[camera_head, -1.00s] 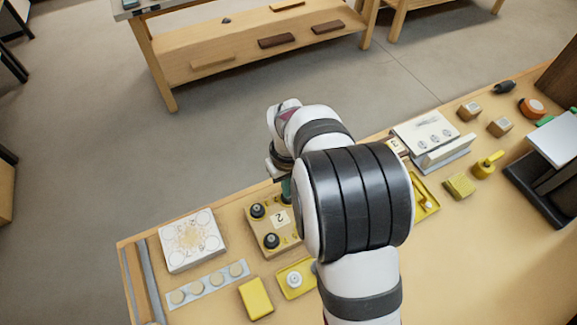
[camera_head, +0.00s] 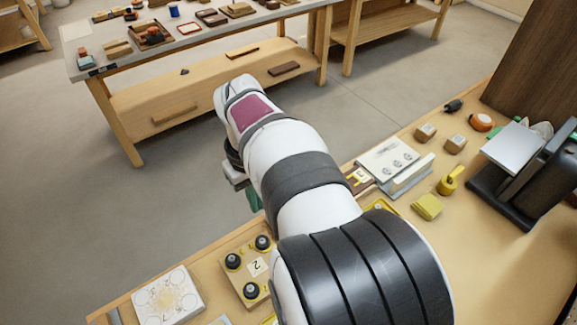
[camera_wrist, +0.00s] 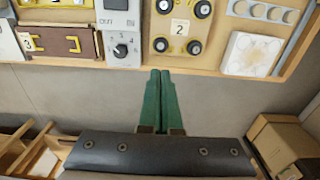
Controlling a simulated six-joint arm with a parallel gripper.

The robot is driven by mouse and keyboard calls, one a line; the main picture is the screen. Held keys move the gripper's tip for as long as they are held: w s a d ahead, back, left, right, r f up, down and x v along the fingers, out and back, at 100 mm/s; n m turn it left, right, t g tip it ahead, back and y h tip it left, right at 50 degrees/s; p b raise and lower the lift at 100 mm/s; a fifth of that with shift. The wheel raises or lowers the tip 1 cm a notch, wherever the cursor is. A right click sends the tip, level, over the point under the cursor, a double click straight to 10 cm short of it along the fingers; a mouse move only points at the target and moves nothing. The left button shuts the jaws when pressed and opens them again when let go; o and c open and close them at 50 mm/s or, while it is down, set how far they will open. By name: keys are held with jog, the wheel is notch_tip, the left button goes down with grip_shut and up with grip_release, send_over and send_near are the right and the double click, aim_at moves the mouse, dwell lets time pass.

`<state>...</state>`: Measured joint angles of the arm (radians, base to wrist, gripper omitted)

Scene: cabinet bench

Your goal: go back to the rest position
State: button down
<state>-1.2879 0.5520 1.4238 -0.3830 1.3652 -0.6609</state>
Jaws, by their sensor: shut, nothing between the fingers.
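My gripper (camera_wrist: 160,100) has green fingers that lie side by side, shut with nothing between them. In the wrist view it is over the grey floor, just beyond the bench edge and apart from the wooden board marked 2 (camera_wrist: 180,28). In the head view only a little green of the gripper (camera_head: 253,199) shows under my white and black arm. The board marked 2 (camera_head: 253,267), with its black knobs, lies below it in the picture. My arm hides part of the bench.
A white panel (camera_head: 168,297) lies at the bench's near left. A white switch box (camera_head: 393,160), a yellow block (camera_head: 427,207), wooden cubes (camera_head: 425,132) and a black stand (camera_head: 505,200) are at the right. Another table (camera_head: 190,90) stands across the open floor (camera_head: 330,118).

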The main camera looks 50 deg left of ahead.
jog(key=w+d+r+m, duration=0.3)
jog(key=w+d+m, duration=0.15)
jog(key=d, duration=0.45)
jog(key=w+d+r+m, duration=0.2)
jog(key=w+d+m, duration=0.3)
jog(key=d, duration=0.5)
jog(key=s+d+m+y, duration=0.1)
jog(key=s+d+m, duration=0.2)
jog(key=d+m, duration=0.85)
jog(key=s+d+f+m, duration=0.2)
jog(key=s+d, duration=0.4)
jog(key=d, duration=0.3)
jog(key=shift+s+d+f+y, duration=0.15)
jog(key=shift+d+f+y, duration=0.05)
jog(key=shift+d+y, duration=0.15)
